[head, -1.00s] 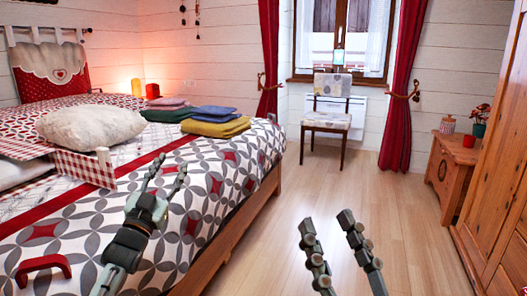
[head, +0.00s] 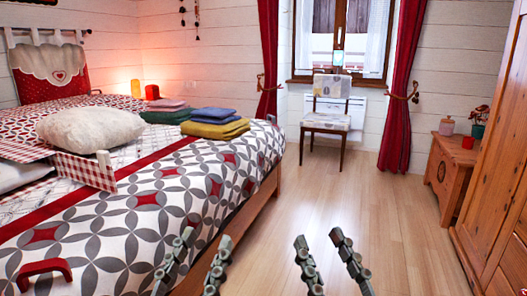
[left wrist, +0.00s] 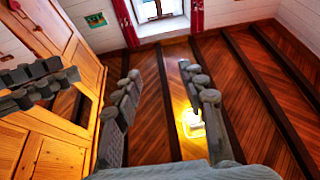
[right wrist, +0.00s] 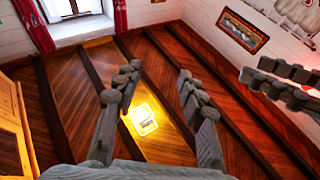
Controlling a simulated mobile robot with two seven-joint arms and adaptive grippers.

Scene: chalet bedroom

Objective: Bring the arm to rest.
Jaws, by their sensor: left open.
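My left gripper (head: 206,238) is low in the head view, in front of the bed's near right edge. Its fingers are apart with nothing between them. The left wrist view shows its two fingers (left wrist: 160,75) spread and empty. My right gripper (head: 319,238) is beside it, over the wooden floor, with its fingers apart and empty. The right wrist view also shows its spread, empty fingers (right wrist: 157,78). The two grippers are close side by side but do not touch.
The bed (head: 115,240) fills the left, with folded cloths (head: 216,128), a white pillow (head: 90,128) and a red handle-shaped thing (head: 45,268) on it. A chair (head: 328,122) stands by the window. A wardrobe (head: 495,170) and small cabinet (head: 450,170) are right. The middle floor is clear.

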